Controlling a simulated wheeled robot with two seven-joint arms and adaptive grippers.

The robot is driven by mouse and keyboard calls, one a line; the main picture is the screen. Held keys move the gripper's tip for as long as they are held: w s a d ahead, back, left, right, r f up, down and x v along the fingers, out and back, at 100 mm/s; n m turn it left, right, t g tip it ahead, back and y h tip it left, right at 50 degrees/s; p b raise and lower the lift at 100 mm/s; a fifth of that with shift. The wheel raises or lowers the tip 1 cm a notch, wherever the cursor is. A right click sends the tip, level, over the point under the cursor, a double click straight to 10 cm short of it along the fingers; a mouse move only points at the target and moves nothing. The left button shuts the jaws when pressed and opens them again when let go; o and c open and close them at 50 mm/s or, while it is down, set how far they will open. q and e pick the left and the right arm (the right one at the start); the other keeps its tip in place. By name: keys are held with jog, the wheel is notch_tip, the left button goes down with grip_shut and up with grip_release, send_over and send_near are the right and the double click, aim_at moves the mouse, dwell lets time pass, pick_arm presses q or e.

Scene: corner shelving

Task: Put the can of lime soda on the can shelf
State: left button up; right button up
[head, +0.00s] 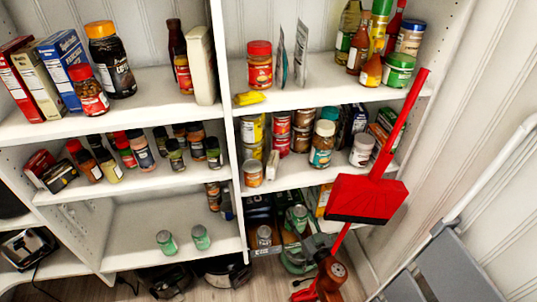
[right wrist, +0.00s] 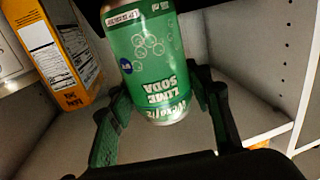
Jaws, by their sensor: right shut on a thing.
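The green can of lime soda (right wrist: 155,62) is between the fingers of my right gripper (right wrist: 162,95) in the right wrist view, its label upside down in the picture. In the head view the can (head: 298,214) shows at the lower middle, in front of the lower right shelving. My right gripper (head: 297,236) is shut on it. Two similar green cans, a left one (head: 166,243) and a right one (head: 200,238), stand upright on the low left shelf (head: 130,225). The held can is to the right of this shelf and the upright divider. My left gripper is not in view.
A red dustpan (head: 366,197) with a long handle stands in front of the right shelves. Spice jars (head: 140,148) fill the shelf above the two green cans. A grey folding ladder (head: 440,262) is at the right. The low left shelf has free room around its cans.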

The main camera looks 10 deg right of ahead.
jog(key=s+a+r+m+h, duration=0.1)
jog(key=s+r, duration=0.2)
jog(key=s, duration=0.7)
jog(key=s+r+h, duration=0.1)
jog(key=s+r, duration=0.3)
jog(key=s, duration=0.6)
jog(key=s+a+r+m+h, duration=0.1)
jog(key=s+r, duration=0.2)
jog(key=s, duration=0.7)
pick_arm(q)
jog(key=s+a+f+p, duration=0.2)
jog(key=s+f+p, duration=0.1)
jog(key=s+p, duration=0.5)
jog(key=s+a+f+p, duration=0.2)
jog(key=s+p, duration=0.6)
jog(key=p, duration=0.4)
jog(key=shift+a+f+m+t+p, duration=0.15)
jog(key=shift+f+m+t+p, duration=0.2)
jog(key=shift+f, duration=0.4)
pick_arm(e)
jog(key=s+r, duration=0.4)
jog(key=r, duration=0.4)
jog(key=s+r, duration=0.4)
jog(key=r, duration=0.5)
jog(key=shift+s+r, duration=0.2)
jog(key=shift+s, duration=0.2)
